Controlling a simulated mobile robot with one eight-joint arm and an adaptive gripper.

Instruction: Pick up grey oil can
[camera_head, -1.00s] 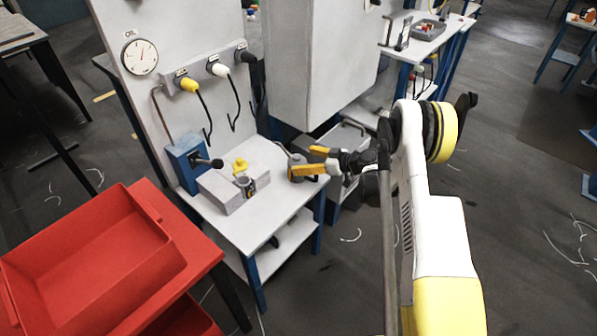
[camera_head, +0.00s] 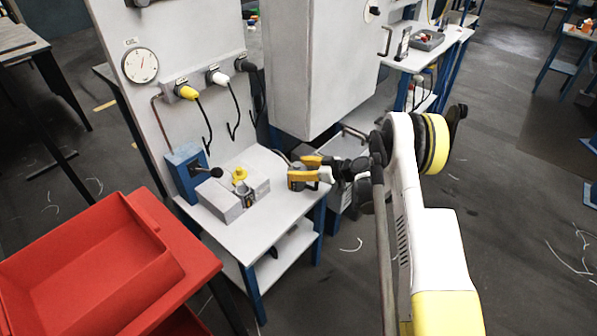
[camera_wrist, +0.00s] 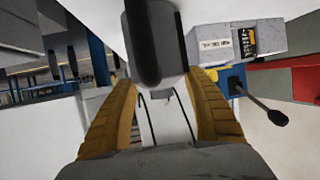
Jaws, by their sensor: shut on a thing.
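The grey oil can (camera_head: 297,184) is at the right end of the white worktable (camera_head: 262,220), partly hidden by the yellow fingers. My gripper (camera_head: 309,169) reaches in from the right and is shut on the can, one finger on each side. The can looks upright, at table level; I cannot tell whether it touches the top. In the wrist view a dark grey rounded body (camera_wrist: 156,45), apparently the can, sits between the yellow finger tips (camera_wrist: 168,82).
A grey block with a yellow-topped part (camera_head: 240,178) and a blue box with a black-knobbed lever (camera_head: 186,172) stand left of the can. A large grey cabinet (camera_head: 310,70) hangs close behind. Red trays (camera_head: 100,260) lie at the front left.

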